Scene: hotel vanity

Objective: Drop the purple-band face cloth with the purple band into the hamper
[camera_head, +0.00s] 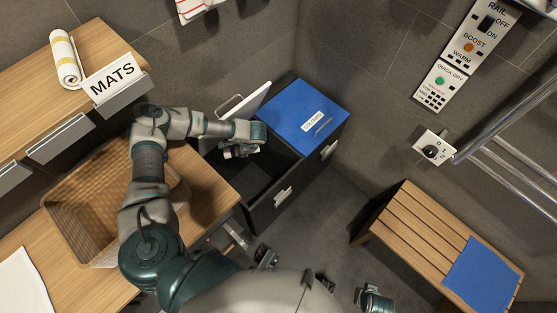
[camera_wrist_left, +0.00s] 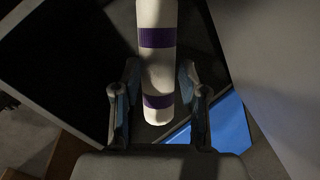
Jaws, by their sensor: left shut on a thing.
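The purple-band face cloth (camera_wrist_left: 158,65) is a white roll with two purple bands, seen in the left wrist view. My left gripper (camera_wrist_left: 158,100) is shut on it, with a finger on each side of the roll. In the head view my left gripper (camera_head: 238,150) is over the open dark compartment of the hamper (camera_head: 262,212). The cloth cannot be made out clearly there. The compartment's white lid (camera_head: 247,103) is raised. The other compartment is covered by a blue lid (camera_head: 300,115) with a white label.
A wooden vanity top carries a woven basket (camera_head: 75,215) and a white cloth (camera_head: 22,285). A rolled towel (camera_head: 66,58) lies on a shelf beside the MATS sign (camera_head: 112,77). A slatted bench (camera_head: 415,235) with a blue mat (camera_head: 483,275) stands right, below metal rails (camera_head: 510,170).

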